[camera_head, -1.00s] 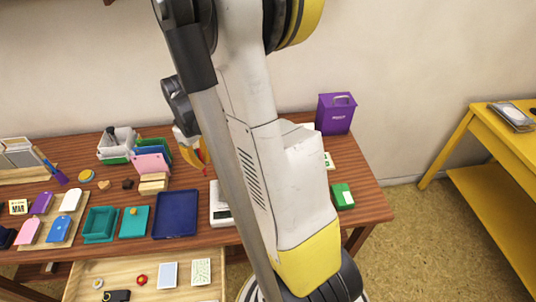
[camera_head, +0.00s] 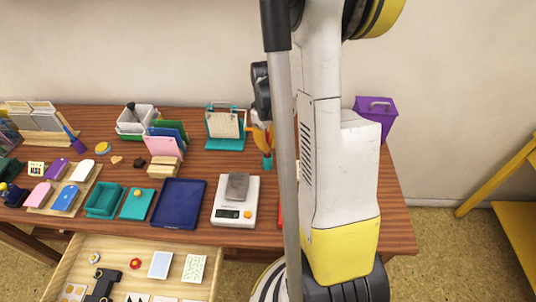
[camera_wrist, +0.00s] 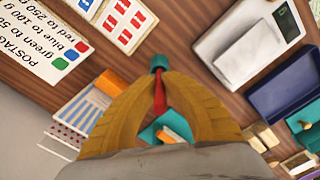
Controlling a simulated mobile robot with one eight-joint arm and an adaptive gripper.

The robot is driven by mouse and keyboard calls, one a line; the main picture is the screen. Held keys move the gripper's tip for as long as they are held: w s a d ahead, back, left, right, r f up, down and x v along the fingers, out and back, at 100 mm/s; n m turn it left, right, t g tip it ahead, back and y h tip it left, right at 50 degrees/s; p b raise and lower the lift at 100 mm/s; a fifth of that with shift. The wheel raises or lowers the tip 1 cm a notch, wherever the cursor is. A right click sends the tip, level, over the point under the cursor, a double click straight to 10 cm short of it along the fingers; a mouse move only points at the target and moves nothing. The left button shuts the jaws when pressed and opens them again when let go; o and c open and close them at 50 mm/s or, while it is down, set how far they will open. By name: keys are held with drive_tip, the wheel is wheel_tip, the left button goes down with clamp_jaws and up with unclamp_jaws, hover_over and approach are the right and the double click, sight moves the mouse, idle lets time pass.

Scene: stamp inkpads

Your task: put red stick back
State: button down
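My gripper (camera_head: 266,151) has ochre fingers, and in the wrist view (camera_wrist: 159,76) their tips close around a slim red stick (camera_wrist: 159,95). The stick runs lengthwise between the fingers. A small teal piece (camera_wrist: 160,62) shows just beyond the fingertips. It also appears below the fingers in the head view (camera_head: 267,161). I cannot tell whether it is the stick's end or a separate small holder. The gripper is above the back of the brown table, right of the teal rack (camera_head: 226,142). My arm hides part of this area in the head view.
A scale (camera_head: 232,212) with a grey block and a blue tray (camera_head: 179,222) lie in front. A purple bin (camera_head: 374,124) stands at the back right. A postage chart (camera_wrist: 45,45) lies near the gripper. An open drawer (camera_head: 128,245) extends at the front.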

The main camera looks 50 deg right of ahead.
sight(268, 157)
wheel_tip(268, 157, down, 3)
drive_tip(key=shift+f+b, duration=0.15)
drive_tip(key=shift+b, duration=0.5)
drive_tip(key=c, duration=2)
unclamp_jaws()
drive_tip(key=shift+f, duration=0.1)
drive_tip(key=o, duration=0.4)
